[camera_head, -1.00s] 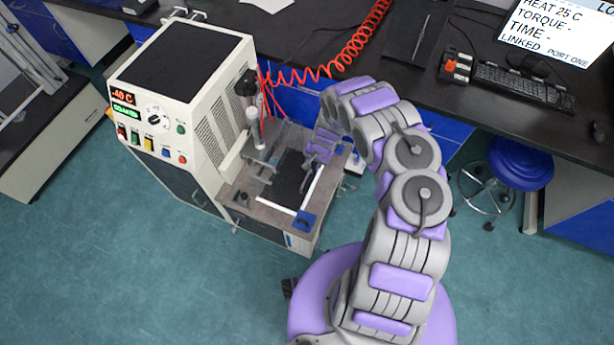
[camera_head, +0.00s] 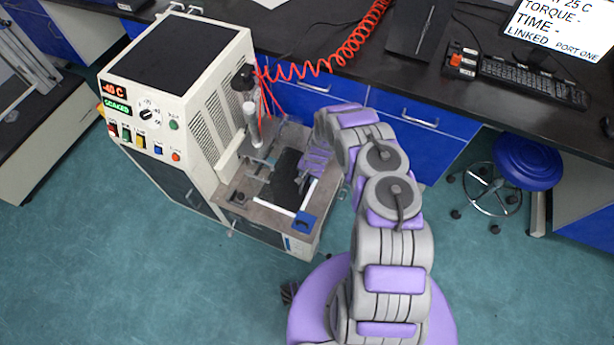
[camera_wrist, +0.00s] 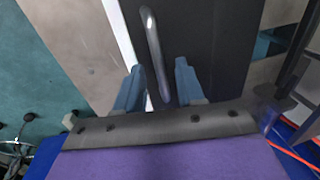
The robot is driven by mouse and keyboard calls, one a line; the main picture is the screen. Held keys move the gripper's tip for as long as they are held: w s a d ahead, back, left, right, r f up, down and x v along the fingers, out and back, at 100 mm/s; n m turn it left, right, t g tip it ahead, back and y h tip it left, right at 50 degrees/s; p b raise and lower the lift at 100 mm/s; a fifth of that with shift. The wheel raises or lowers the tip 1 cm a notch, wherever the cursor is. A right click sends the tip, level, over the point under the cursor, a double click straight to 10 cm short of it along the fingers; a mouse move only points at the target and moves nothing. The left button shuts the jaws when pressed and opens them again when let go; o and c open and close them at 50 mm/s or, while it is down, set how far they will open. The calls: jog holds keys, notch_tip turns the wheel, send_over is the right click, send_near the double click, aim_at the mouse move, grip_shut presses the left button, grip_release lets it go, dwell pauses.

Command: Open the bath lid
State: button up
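The bath lid is a dark flat panel (camera_head: 283,181) on top of the low bath section in front of the white machine. In the wrist view the dark lid (camera_wrist: 205,45) carries a long grey bar handle (camera_wrist: 154,50). My gripper (camera_wrist: 158,86) is open above the lid, its two blue fingers apart. The near end of the handle lies between the fingers in the picture; I cannot tell whether they touch it. In the head view my gripper (camera_head: 304,180) is over the lid's right part and hides some of it.
The white machine (camera_head: 190,90) stands left of the bath, its panel reading -40 C. A vertical metal column (camera_head: 252,125) rises behind the lid. A white strip and blue corner block (camera_head: 304,223) edge the bath. A red coiled hose (camera_head: 330,65) hangs behind. A blue stool (camera_head: 528,163) stands right.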

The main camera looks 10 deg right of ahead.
grip_shut()
dwell(0.6)
